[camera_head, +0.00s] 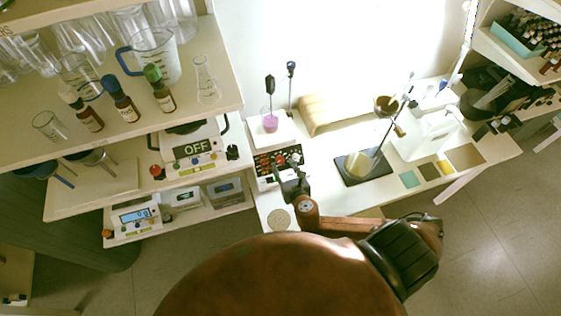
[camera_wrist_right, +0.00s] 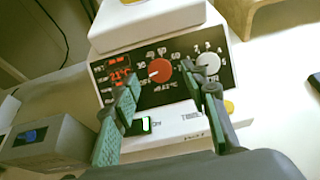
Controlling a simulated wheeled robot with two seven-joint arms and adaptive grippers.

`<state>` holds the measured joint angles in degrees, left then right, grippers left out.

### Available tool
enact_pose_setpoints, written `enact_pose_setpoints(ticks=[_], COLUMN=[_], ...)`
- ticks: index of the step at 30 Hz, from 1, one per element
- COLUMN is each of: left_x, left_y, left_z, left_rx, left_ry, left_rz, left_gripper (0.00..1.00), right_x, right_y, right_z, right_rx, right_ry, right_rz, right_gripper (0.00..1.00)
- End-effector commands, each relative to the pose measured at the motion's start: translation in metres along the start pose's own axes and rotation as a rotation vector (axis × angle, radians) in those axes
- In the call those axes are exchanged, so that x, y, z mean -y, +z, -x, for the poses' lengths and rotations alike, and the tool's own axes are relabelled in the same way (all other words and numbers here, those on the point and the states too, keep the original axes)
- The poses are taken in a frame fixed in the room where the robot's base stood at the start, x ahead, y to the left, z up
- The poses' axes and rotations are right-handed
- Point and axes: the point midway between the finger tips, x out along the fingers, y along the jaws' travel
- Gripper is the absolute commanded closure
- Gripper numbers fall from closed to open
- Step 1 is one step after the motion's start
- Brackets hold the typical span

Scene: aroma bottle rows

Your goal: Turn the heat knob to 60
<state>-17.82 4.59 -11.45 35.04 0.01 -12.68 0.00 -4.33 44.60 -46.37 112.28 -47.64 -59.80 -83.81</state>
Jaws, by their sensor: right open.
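The hot plate's black control panel (camera_head: 278,163) faces me at the middle of the bench. In the right wrist view the red heat knob (camera_wrist_right: 160,71) sits among white numbers, left of a grey knob (camera_wrist_right: 208,64). A small red display (camera_wrist_right: 120,74) reads about 21°C. My right gripper (camera_head: 290,180) is just in front of the panel in the head view. In the right wrist view its green-padded fingers (camera_wrist_right: 170,105) are apart and empty, below and either side of the red knob, not touching it. My left gripper is not in view.
A beaker of pink liquid (camera_head: 270,121) stands on the hot plate's top. A dark plate (camera_head: 363,168) carries a flask of yellowish liquid. Shelves with glassware and bottles stand close on the left.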

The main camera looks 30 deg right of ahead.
Motion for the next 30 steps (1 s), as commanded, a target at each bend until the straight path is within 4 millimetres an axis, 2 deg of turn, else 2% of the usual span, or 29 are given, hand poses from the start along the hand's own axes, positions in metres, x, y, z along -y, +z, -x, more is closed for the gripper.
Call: enact_pose_setpoints(ticks=[1, 6, 12, 17, 30], left_x=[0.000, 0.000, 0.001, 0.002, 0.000], left_y=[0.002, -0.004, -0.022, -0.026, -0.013], left_z=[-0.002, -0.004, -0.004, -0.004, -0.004], left_rx=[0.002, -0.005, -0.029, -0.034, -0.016], left_ry=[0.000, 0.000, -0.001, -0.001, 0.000], left_rz=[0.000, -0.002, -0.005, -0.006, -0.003], left_gripper=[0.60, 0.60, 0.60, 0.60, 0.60], right_x=[0.000, -0.001, -0.001, -0.002, -0.002], right_y=[0.000, 0.000, 0.000, 0.000, 0.000], right_z=[-0.008, -0.025, -0.030, -0.030, -0.030], right_rx=[0.001, 0.000, -0.001, -0.001, -0.001], right_ry=[-0.001, 0.001, 0.002, 0.003, 0.002], right_rz=[0.000, -0.002, -0.002, -0.002, -0.002], right_gripper=[0.59, 0.59, 0.59, 0.60, 0.90])
